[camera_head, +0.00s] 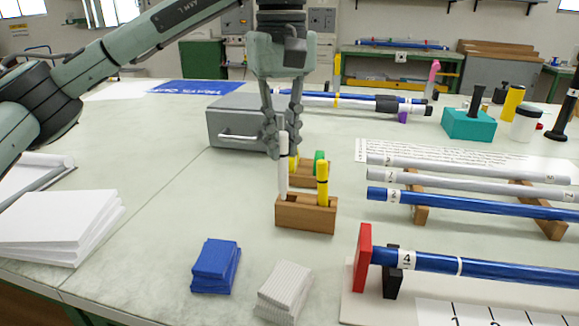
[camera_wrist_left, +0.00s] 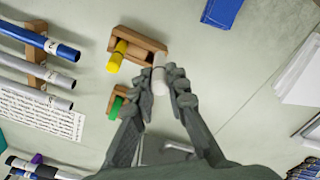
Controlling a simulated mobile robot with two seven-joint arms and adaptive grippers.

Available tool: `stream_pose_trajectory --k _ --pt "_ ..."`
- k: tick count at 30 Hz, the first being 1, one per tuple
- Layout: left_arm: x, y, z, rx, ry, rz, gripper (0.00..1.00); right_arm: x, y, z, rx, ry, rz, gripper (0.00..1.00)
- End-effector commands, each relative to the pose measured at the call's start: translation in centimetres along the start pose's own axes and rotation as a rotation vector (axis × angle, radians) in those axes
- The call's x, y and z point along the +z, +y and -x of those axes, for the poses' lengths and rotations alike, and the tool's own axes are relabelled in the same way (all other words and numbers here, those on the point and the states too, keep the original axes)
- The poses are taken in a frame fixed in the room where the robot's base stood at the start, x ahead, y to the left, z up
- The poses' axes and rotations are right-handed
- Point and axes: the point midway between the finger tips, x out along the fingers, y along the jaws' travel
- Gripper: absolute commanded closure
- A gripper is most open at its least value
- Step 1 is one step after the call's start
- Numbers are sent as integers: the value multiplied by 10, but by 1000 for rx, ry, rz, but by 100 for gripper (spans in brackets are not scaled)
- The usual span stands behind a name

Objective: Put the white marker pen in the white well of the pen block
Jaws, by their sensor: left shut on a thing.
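My left gripper (camera_head: 283,149) is shut on the white marker pen (camera_head: 283,172), which hangs upright below its fingers. The pen also shows between the fingertips in the left wrist view (camera_wrist_left: 158,82). The wooden pen block (camera_head: 306,216) stands on the table directly under the gripper. The pen's lower end is at the left end of the block's top; I cannot tell whether it is inside the well or just above it. A yellow marker (camera_head: 322,183) stands in the block's right part. My right gripper is not in view.
A second wooden block (camera_head: 305,175) with a green marker (camera_head: 319,162) stands just behind. A grey box with a handle (camera_head: 235,124) is behind left. Blue cloths (camera_head: 214,262) and grey cloths (camera_head: 284,288) lie in front. Rods on wooden racks (camera_head: 420,208) fill the right side.

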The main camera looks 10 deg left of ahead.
Motion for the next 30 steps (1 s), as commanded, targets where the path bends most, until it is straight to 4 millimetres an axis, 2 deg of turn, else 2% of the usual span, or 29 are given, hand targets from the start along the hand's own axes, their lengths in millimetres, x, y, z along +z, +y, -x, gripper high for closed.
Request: stream_pose_trajectory --k 3,6,11,19,30 --pt "-7 13 -9 0 -2 -1 100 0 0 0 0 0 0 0" --pt "-10 18 -12 0 0 0 100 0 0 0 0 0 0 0" --pt "-11 18 -18 0 0 0 100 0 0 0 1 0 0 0" --pt "-11 17 -51 0 0 1 100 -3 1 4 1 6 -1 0" --pt "-10 17 -55 1 1 1 100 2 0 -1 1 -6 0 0"
